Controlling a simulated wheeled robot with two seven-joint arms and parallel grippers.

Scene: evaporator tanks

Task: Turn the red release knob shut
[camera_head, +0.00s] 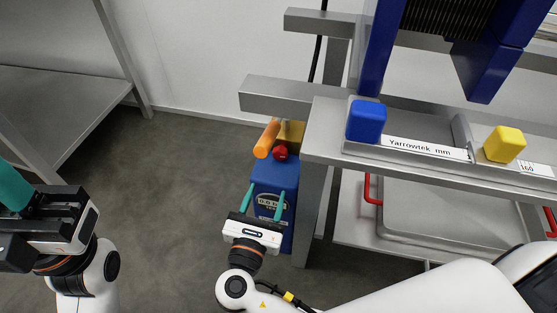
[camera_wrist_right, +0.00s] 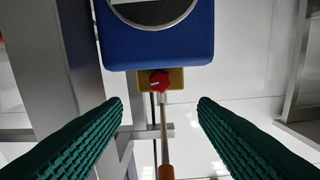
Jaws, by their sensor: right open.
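The red release knob (camera_head: 280,153) sits at the top of a blue unit, beside a brass-coloured block. In the right wrist view the red knob (camera_wrist_right: 159,82) is in front of a yellow block (camera_wrist_right: 176,76), under the blue body (camera_wrist_right: 160,45). My right gripper (camera_head: 264,198) is open and empty, its two teal fingers spread apart over the blue unit (camera_head: 272,178), short of the knob. In the wrist view the knob appears between the fingertips (camera_wrist_right: 160,104), touching neither. My left gripper is at the left edge, partly cut off, with one teal finger showing, far from the knob.
An orange handle (camera_head: 267,138) juts out next to the knob. A steel frame (camera_head: 312,200) stands close on the right, with a shelf holding a blue block (camera_head: 366,121) and a yellow block (camera_head: 505,144). A grey table (camera_head: 60,90) is at left. The floor between is clear.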

